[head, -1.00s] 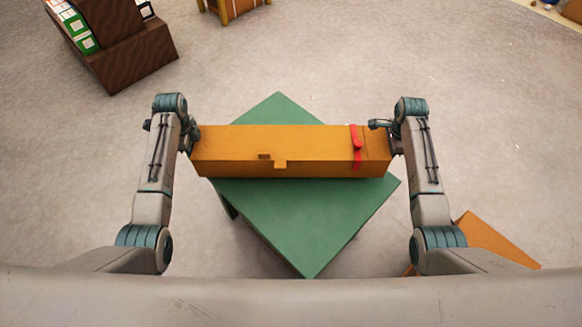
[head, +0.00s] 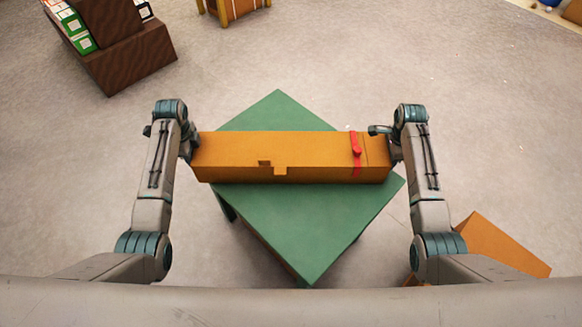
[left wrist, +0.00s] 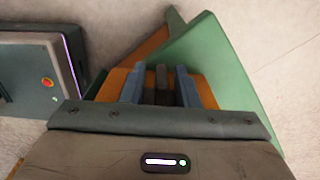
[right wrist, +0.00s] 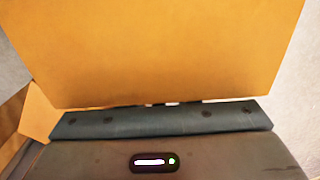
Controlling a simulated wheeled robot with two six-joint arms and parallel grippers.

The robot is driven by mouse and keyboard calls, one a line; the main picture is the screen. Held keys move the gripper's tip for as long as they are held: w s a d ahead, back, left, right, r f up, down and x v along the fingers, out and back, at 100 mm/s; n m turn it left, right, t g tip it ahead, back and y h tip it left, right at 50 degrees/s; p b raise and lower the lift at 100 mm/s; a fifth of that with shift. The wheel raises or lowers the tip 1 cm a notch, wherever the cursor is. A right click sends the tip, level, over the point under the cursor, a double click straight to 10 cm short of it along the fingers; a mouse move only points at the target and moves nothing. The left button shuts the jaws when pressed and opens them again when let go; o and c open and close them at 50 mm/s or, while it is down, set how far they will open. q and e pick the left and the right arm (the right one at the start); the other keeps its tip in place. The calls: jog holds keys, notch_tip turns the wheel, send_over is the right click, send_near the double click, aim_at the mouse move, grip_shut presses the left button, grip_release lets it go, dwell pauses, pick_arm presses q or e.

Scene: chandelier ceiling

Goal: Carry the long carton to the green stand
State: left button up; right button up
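The long orange carton (head: 320,150) spans between my two grippers, roughly level, over the green stand (head: 310,220). It has a red strap (head: 356,155) near its right end. My left gripper (head: 193,147) is at its left end; the left wrist view shows its blue-grey fingers (left wrist: 158,85) closed around a dark piece at the orange end. My right gripper (head: 388,147) is at the right end. An orange panel (right wrist: 160,50) fills the right wrist view and hides those fingers. I cannot tell whether the carton touches the stand.
Another orange box (head: 500,250) lies on the floor at lower right, partly behind my arm. A dark brown shelf (head: 125,65) with green-and-white items stands at upper left. A yellowish wooden piece (head: 232,8) is at the top edge.

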pick_arm(q)
notch_tip(320, 180, up, 12)
jog(key=shift+f, duration=0.1)
pick_arm(e)
jog(key=shift+r, duration=0.1)
notch_tip(320, 180, up, 12)
jog(key=shift+f, duration=0.1)
dwell(0.7)
